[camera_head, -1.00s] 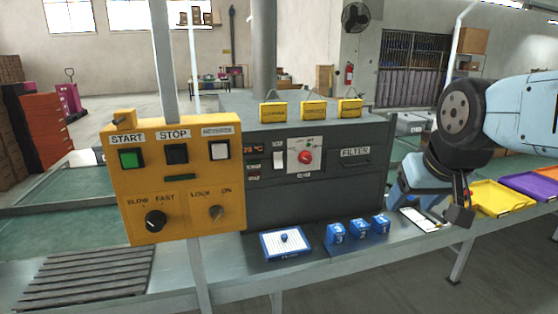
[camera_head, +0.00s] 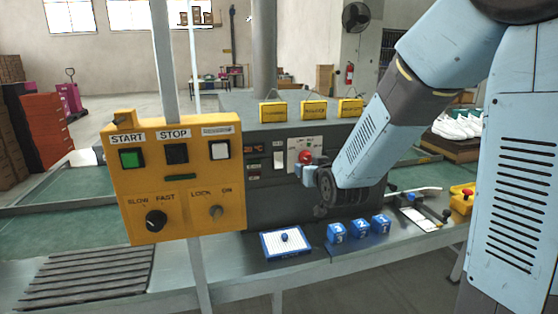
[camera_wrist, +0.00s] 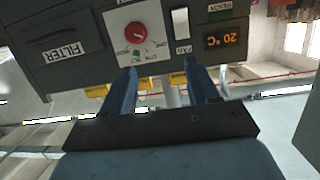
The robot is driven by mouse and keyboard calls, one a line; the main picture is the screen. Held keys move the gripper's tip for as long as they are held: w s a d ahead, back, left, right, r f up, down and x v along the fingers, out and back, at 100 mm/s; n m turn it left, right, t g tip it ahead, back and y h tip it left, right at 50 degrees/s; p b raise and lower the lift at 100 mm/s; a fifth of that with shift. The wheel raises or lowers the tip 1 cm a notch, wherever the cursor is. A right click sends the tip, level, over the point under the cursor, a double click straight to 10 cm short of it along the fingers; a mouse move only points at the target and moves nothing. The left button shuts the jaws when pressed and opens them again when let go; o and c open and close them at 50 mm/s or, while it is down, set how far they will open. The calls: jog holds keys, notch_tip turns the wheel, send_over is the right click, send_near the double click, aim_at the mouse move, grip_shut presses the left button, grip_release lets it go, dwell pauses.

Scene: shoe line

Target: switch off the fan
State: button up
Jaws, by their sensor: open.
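The dark grey control box (camera_head: 270,205) stands behind the yellow panel. Its white rocker switch (camera_head: 279,160) is left of a red knob (camera_head: 305,156) on a white plate. In the wrist view, which is upside down, the white rocker (camera_wrist: 180,25) has a small label that seems to read FAN; the red knob (camera_wrist: 136,32) is to its left. I cannot tell the rocker's position. My gripper (camera_head: 303,173) is open and empty in front of the box, just below the knob. In the wrist view my gripper (camera_wrist: 160,76) has its fingertips over the panel's edge, spanning knob and rocker; contact is unclear.
A yellow panel (camera_head: 180,186) with buttons and dials stands to the left. A blue-framed white pad (camera_head: 286,243) and numbered blue blocks (camera_head: 360,229) lie on the ledge below. White shoes (camera_head: 460,125) are at right. A wall fan (camera_head: 356,16) hangs at the back.

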aim_at(279, 156)
jog(key=w+a+f, duration=0.1)
jog(key=w+a, duration=0.1)
jog(key=w, duration=0.3)
jog(key=w+a+f+t, duration=0.1)
jog(key=w+a, duration=0.2)
jog(key=w, duration=0.2)
jog(key=w+a+f+t+y, duration=0.1)
jog(key=w+a, duration=0.2)
jog(key=w, duration=0.2)
jog(key=shift+a+f+n, duration=0.1)
jog(key=shift+a+n, duration=0.15)
jog(key=shift+n, duration=0.05)
